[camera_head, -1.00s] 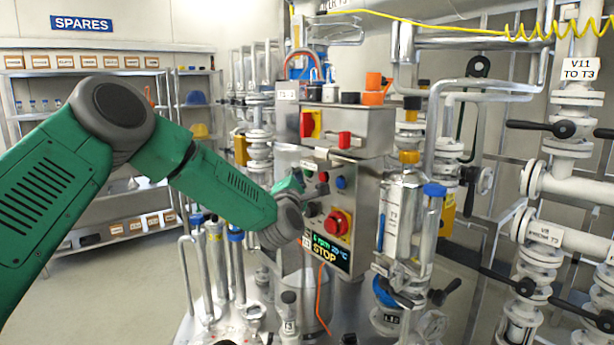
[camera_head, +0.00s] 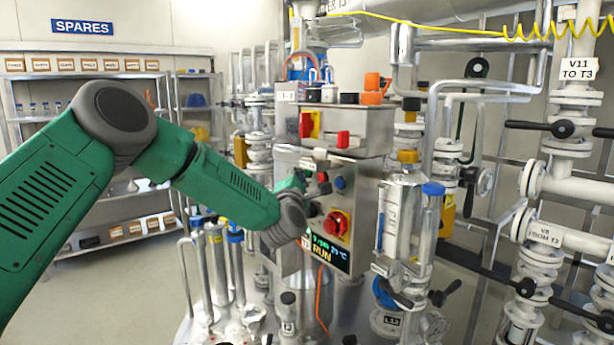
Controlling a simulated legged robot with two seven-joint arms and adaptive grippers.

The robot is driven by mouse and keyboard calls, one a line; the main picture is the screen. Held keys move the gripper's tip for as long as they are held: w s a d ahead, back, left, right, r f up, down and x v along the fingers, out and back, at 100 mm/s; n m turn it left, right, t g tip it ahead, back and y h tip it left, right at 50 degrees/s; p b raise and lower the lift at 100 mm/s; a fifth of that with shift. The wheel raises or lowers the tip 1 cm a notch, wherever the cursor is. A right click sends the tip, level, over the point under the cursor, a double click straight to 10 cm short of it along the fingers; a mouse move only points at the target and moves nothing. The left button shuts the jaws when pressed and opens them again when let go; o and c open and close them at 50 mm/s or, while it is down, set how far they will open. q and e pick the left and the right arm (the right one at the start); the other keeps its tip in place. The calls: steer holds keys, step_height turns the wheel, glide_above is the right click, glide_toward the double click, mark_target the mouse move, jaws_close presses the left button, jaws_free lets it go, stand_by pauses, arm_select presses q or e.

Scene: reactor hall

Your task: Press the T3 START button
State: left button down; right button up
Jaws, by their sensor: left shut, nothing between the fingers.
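The grey control box (camera_head: 365,215) stands in the middle of the view. Its display (camera_head: 328,252) reads RUN in yellow under a green line. A red mushroom button on a yellow plate (camera_head: 337,223) sits above the display. A blue button (camera_head: 340,183) and a small red-and-black control (camera_head: 323,177) are higher on the same face. My left gripper (camera_head: 302,181) is shut and empty at the upper left of this face. It covers part of the panel there, and no START button shows clearly. I cannot tell whether the fingertips touch the panel. My right gripper is not in view.
An upper box with a red-and-yellow switch (camera_head: 308,124) sits above the panel. Pipes and a steel vessel (camera_head: 403,220) stand close on the right. Black-handled valves (camera_head: 563,129) are farther right. A shelf rack (camera_head: 130,220) stands behind my left arm.

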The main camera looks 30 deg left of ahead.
arm_select(q)
steer(key=shift+s+a, duration=0.1)
steer(key=shift+a, duration=0.1)
steer(key=shift+s, duration=0.7)
steer(key=shift+s+a+b, duration=0.1)
steer(key=shift+s+a, duration=0.25)
steer(key=shift+s, duration=0.45)
steer(key=shift+s+a+b, duration=0.15)
steer(key=shift+s+a, duration=0.15)
steer(key=shift+s, duration=0.45)
steer(key=shift+s+a+b, duration=0.1)
steer(key=shift+s+a, duration=0.25)
steer(key=shift+s, duration=0.45)
